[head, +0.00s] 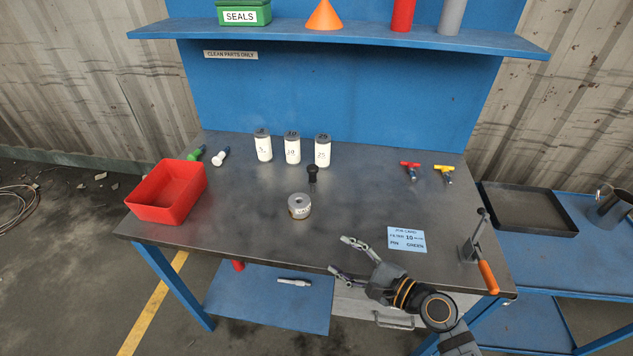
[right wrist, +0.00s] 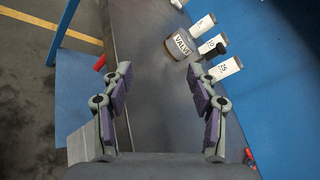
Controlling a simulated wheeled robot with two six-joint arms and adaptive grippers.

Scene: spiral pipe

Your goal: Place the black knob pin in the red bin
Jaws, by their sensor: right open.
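The black knob pin (head: 312,175) stands upright on the grey table, behind the small metal valve cylinder (head: 299,207). In the right wrist view its black knob (right wrist: 214,51) shows beyond the valve (right wrist: 180,45), among the white cylinders. The red bin (head: 153,213) sits open at the table's left front corner, and its inside looks empty. My right gripper (head: 340,256) is open and empty at the table's front edge, to the right of and nearer than the pin. It also shows open in the right wrist view (right wrist: 159,70). My left gripper is out of view.
White cylinders with dark tops (head: 293,149) stand behind the pin. Green (head: 195,154) and white (head: 221,156) knob pins lie near the bin; red (head: 410,166) and yellow (head: 443,169) T-handle pins lie right. A blue card (head: 407,239) and an orange-handled lever (head: 487,276) are at the right front.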

